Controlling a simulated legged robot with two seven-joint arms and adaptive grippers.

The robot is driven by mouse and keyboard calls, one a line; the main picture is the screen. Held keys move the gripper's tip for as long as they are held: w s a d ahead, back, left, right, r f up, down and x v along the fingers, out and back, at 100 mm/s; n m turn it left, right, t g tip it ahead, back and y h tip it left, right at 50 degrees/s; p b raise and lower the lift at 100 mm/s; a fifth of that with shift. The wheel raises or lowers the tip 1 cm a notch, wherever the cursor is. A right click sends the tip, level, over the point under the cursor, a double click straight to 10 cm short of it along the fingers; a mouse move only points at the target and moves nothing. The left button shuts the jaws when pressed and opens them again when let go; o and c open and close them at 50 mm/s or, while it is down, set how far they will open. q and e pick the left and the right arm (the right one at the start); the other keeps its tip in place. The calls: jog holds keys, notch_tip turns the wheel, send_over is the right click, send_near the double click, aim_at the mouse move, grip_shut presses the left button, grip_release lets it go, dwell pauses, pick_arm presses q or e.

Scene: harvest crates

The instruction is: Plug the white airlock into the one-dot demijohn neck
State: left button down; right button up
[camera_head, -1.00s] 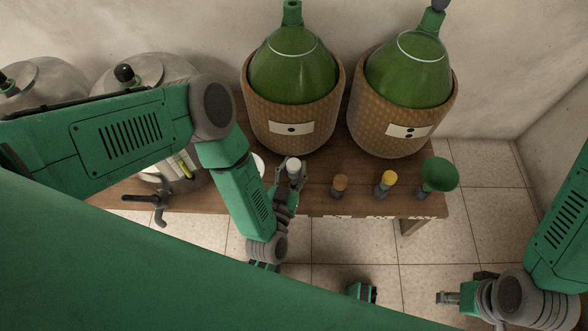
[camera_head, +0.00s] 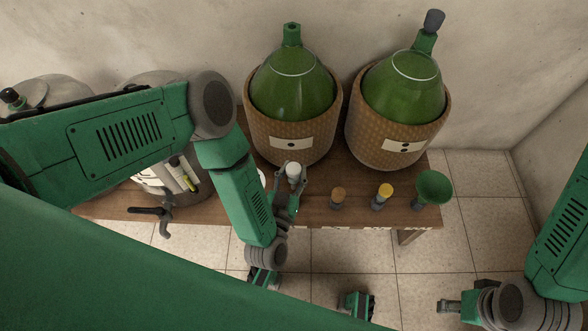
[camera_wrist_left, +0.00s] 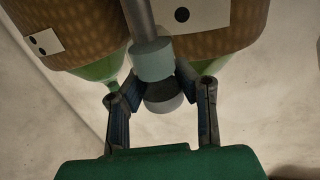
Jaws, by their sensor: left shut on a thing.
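The one-dot demijohn (camera_head: 292,85) is green glass in a wicker basket at the back, its neck (camera_head: 292,32) open and empty. Its one-dot label also shows in the left wrist view (camera_wrist_left: 203,14). The white-capped airlock (camera_head: 293,170) is upright at the table's front, below that basket in the head view. My left gripper (camera_head: 290,190) is shut on it. In the left wrist view its pale collar (camera_wrist_left: 152,62) and grey tube stand between the fingers (camera_wrist_left: 160,88). Whether its foot touches the table is hidden. My right gripper (camera_head: 445,303) is at lower right, away from the table; its fingers are too small to judge.
The two-dot demijohn (camera_head: 404,85) stands to the right with a dark stopper (camera_head: 434,20) in its neck. A brown-topped piece (camera_head: 338,195), a yellow-topped piece (camera_head: 384,191) and a green funnel (camera_head: 434,186) line the table's front edge. Steel vessels (camera_head: 150,85) stand at left.

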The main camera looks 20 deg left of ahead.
pick_arm(q)
jog(key=shift+r+p, duration=2.25)
jog(key=shift+r, duration=0.2)
pick_arm(e)
jog(key=shift+r, duration=2.4)
